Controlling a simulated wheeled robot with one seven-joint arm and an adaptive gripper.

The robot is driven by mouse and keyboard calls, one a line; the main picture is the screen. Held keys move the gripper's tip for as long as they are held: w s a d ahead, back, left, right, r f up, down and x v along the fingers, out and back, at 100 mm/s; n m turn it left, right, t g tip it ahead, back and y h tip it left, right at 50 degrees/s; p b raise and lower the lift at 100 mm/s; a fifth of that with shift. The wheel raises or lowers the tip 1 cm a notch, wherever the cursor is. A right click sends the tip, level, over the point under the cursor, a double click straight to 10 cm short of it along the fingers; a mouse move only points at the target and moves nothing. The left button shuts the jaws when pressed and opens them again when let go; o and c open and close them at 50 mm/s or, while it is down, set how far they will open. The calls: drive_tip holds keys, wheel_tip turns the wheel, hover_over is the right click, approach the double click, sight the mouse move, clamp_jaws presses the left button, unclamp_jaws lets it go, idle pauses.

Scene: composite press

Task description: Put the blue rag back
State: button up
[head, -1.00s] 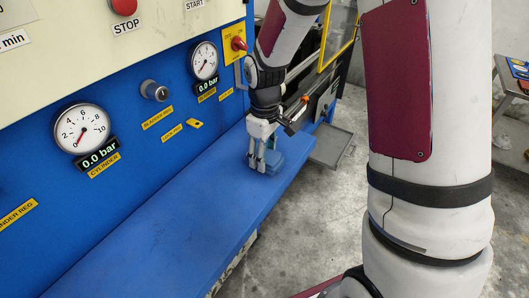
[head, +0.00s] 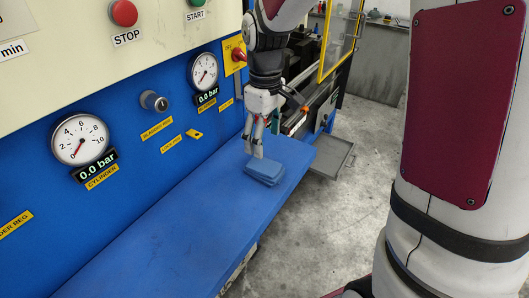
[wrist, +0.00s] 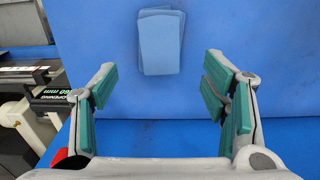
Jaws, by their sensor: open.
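The blue rag (head: 266,172) lies folded on the blue shelf (head: 185,222) of the press, near the shelf's right end. It also shows in the wrist view (wrist: 160,42), flat on the blue surface, beyond the fingertips. My gripper (head: 254,148) is just above and to the left of the rag in the head view. In the wrist view, my gripper (wrist: 164,92) is open with its green pads wide apart and nothing between them. The rag is apart from the fingers there.
The blue press panel with gauges (head: 80,140) and a knob (head: 154,101) rises behind the shelf. A grey tray (head: 331,158) juts out past the shelf's right end. Much of the shelf to the left is clear.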

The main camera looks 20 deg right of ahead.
drive_tip(key=s+r+m+t, duration=0.3)
drive_tip(key=s+r+m, duration=0.1)
drive_tip(key=s+r, duration=0.75)
drive_tip(key=s+r+m+t, duration=0.1)
drive_tip(key=s+m+t, duration=0.1)
drive_tip(key=s, duration=0.7)
drive_tip(key=shift+r+m, duration=0.2)
drive_tip(key=shift+m, duration=0.4)
